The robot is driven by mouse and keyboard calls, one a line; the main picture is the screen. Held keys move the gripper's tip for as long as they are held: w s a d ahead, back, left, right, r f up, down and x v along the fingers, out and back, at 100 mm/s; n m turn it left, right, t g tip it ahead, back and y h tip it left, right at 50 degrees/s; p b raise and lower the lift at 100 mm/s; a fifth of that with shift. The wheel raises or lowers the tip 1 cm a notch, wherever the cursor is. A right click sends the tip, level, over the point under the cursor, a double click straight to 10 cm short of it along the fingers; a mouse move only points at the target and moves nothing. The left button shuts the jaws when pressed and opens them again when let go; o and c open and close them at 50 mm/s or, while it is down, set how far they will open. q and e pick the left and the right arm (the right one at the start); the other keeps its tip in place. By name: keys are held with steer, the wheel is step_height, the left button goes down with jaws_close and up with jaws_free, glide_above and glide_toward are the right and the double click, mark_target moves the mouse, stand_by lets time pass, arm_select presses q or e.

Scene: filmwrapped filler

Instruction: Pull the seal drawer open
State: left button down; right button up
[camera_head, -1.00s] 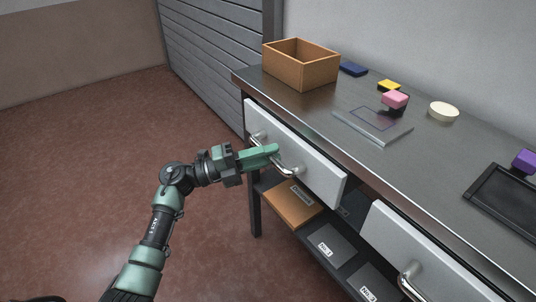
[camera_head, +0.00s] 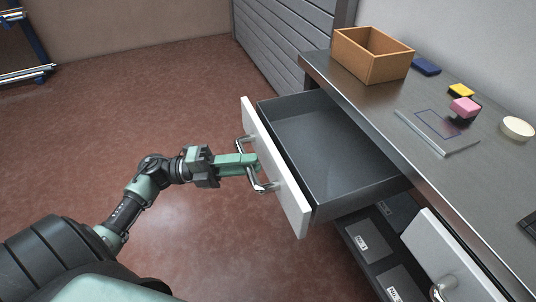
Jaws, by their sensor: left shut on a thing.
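The drawer (camera_head: 322,150) under the left part of the metal counter stands well open, with a white front and a dark grey inside that looks empty. Its curved metal handle (camera_head: 268,186) is on the front. My left gripper (camera_head: 252,161), with green fingers, is shut on the handle, in front of the drawer. The fingers hide the middle of the handle. My right gripper is not in view.
The counter (camera_head: 366,112) bears an open brown box (camera_head: 368,70), a dark blue block (camera_head: 426,66), a yellow block (camera_head: 460,90), a pink block (camera_head: 465,106), a clear plate (camera_head: 436,146) and a cream disc (camera_head: 517,128). Floor left of the counter is clear.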

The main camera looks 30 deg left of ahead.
arm_select(q)
steer(key=shift+s+a, duration=0.35)
steer(key=shift+s, duration=0.1)
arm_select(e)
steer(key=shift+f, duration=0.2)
arm_select(q)
steer(key=c, duration=1.3)
jaws_free()
steer(key=v, duration=0.7)
steer(key=shift+s+a, duration=0.2)
steer(key=shift+a, duration=0.15)
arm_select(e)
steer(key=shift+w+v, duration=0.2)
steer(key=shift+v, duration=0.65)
